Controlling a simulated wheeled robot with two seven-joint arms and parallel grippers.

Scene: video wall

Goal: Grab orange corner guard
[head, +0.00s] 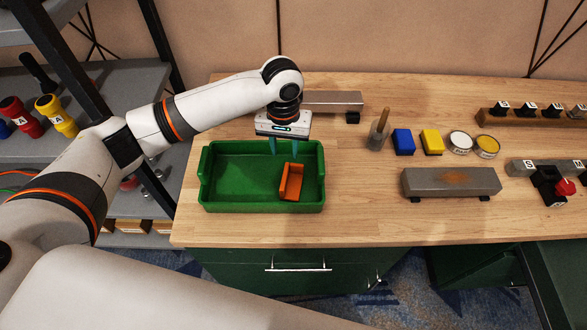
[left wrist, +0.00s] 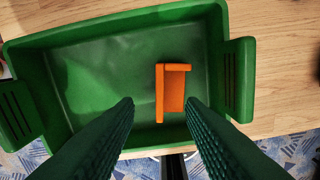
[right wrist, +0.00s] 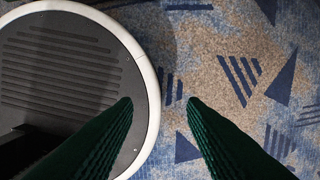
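The orange corner guard (head: 291,182) lies inside the green tray (head: 204,175), right of its middle. In the left wrist view the guard (left wrist: 173,92) shows an L shape, with a wall along its left and top edges. My left gripper (head: 283,150) points down over the tray's back part, above the guard and apart from it. Its fingers (left wrist: 160,103) are spread, with nothing between them. My right gripper (right wrist: 160,103) is open and empty over the floor, and is out of the head view.
The tray stands at the left of a wooden bench (head: 350,220). A grey metal bar (head: 335,101) lies behind it. A rust-marked metal block (head: 450,182), blue box (head: 403,141), yellow box (head: 432,141) and round tins stand to the right. Bare bench lies right of the tray.

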